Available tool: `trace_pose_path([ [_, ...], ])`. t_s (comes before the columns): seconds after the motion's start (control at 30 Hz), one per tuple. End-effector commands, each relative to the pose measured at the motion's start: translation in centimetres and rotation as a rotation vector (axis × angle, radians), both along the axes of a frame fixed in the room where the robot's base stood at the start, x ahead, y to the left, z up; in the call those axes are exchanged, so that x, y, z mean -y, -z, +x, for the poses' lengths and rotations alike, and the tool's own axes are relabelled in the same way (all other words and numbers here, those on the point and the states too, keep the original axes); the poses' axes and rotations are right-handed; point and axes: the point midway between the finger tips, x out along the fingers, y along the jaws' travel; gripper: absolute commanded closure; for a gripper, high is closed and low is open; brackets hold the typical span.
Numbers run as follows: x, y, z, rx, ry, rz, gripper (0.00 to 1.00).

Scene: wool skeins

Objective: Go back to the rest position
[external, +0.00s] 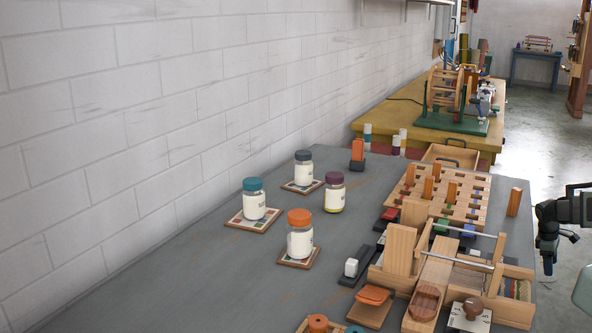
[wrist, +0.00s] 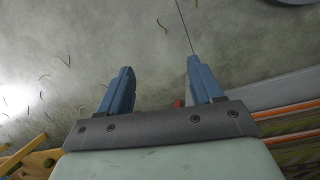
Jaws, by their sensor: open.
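My gripper (external: 548,262) hangs at the right edge of the external view, beyond the right side of the grey table (external: 160,285). Its fingers point down and it is clear of everything on the table. In the wrist view my gripper (wrist: 160,85) shows two blue fingers set well apart, with nothing between them. Most of my arm is out of the external view.
Jars with orange (external: 299,217), teal (external: 252,184), purple and dark lids stand at the table's middle. A wooden pegboard (external: 470,200) and a wooden frame with metal rods (external: 520,272) fill the right side, nearest my gripper. A white brick wall (external: 120,110) runs along the left.

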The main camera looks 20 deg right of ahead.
Motion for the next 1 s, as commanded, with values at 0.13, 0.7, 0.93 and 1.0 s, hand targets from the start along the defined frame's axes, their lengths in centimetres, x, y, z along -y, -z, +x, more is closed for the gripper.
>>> trace_pose_path([
  [0.13,-6.0,3.1,-4.6,-0.061,0.095,0.052,0.35],
  [0.7,-22.2,8.7,-22.5,-0.287,0.486,0.071,0.35],
  [0.93,-24.1,8.9,-26.0,-0.333,0.560,0.046,0.35],
  [1.0,-24.1,8.9,-26.0,-0.333,0.560,0.046,0.35],
])
